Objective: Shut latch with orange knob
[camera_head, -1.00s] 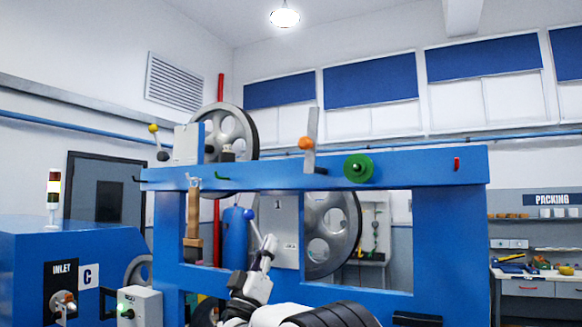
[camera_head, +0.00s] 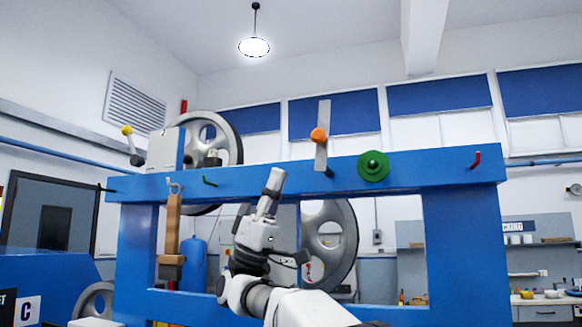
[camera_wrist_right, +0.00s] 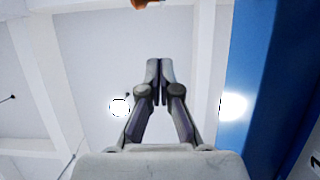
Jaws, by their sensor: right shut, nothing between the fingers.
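The latch is a grey metal bar (camera_head: 323,150) standing almost upright on the top beam of the blue frame (camera_head: 440,175). Its orange knob (camera_head: 318,135) sits on the bar, just above the beam. In the right wrist view the orange knob (camera_wrist_right: 147,3) is cut off at the top edge, beyond my fingertips. My right gripper (camera_head: 277,178) points up in front of the beam, left of and below the knob, apart from it. Its fingers (camera_wrist_right: 160,66) are together and empty in the wrist view. My left gripper does not show.
A green round knob (camera_head: 373,166) and a red hook (camera_head: 476,160) are on the beam to the right. Large grey pulleys (camera_head: 330,245) stand behind the frame.

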